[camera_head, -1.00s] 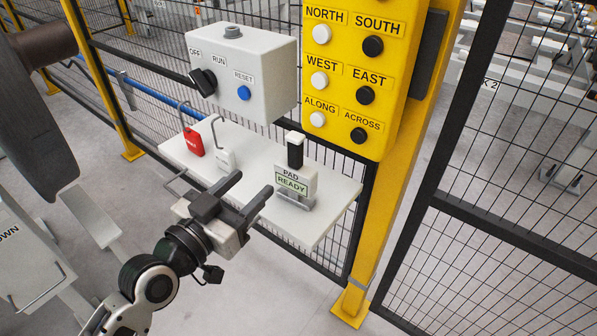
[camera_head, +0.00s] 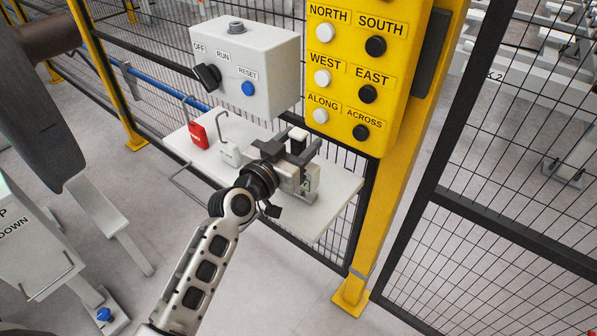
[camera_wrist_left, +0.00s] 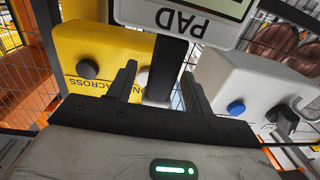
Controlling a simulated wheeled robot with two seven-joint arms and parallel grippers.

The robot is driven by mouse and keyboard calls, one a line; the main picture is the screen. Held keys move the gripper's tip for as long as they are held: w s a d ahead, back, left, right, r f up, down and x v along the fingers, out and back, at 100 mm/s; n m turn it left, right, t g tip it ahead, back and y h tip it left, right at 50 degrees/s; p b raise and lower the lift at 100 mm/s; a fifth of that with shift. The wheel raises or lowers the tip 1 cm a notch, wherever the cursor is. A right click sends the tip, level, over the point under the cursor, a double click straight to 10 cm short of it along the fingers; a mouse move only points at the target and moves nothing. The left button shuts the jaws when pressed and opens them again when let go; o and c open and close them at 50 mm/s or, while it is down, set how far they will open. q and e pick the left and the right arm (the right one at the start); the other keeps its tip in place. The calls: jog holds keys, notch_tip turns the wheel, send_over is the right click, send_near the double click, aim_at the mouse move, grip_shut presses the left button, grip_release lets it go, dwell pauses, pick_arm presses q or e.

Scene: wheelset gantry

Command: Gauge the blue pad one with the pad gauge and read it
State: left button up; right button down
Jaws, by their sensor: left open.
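The pad gauge (camera_head: 298,134) stands on the white shelf, mostly hidden by my left gripper in the head view. Its white top shows between the fingers. My left gripper (camera_head: 297,145) is open, with its fingers at either side of the gauge's black handle. The left wrist view shows the dark handle (camera_wrist_left: 165,70) between the two open fingers (camera_wrist_left: 160,90), and I cannot tell whether they touch it. The gauge's body (camera_wrist_left: 185,20) shows upside down with the word PAD. Only an edge of its screen shows, with no reading legible. I cannot identify blue pad one. My right gripper is not in view.
A red tag (camera_head: 198,135) and a white padlock-like piece (camera_head: 230,153) are left of the gauge on the shelf (camera_head: 335,205). A switch box (camera_head: 245,65) and yellow button panel (camera_head: 370,75) stand above and behind. Mesh fencing (camera_head: 500,230) is at right.

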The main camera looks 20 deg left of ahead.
pick_arm(q)
grip_shut()
jog(key=shift+w+r, duration=0.1)
jog(key=shift+r, duration=0.05)
